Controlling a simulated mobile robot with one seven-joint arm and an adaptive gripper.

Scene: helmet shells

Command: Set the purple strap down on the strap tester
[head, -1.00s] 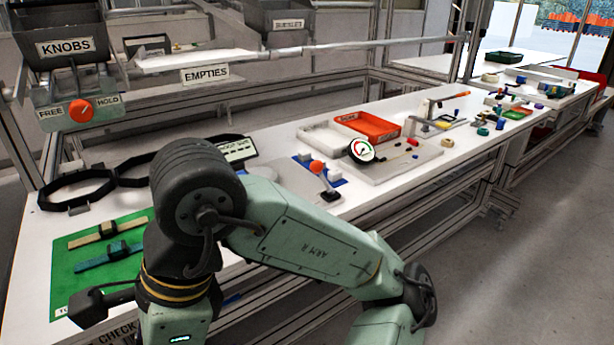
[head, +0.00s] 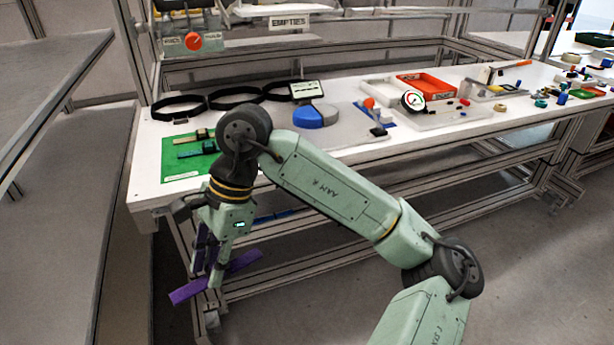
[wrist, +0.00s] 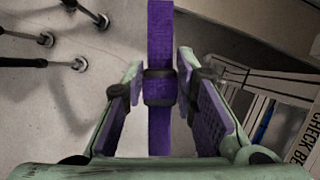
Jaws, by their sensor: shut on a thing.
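The purple strap (head: 245,262) hangs in my gripper (head: 211,273) in front of the bench's left end, below the tabletop. In the wrist view the strap (wrist: 160,35) runs upright through the middle, and its dark buckle (wrist: 160,88) sits between the two fingers of my gripper (wrist: 160,75), which are shut on it. No strap tester label can be read. A round dial gauge (head: 413,100) stands on the bench by a pale board, and a lever with a red knob (head: 369,103) stands left of it; I cannot tell which is the tester.
A grey table (head: 50,75) is at left; floor is clear at right.

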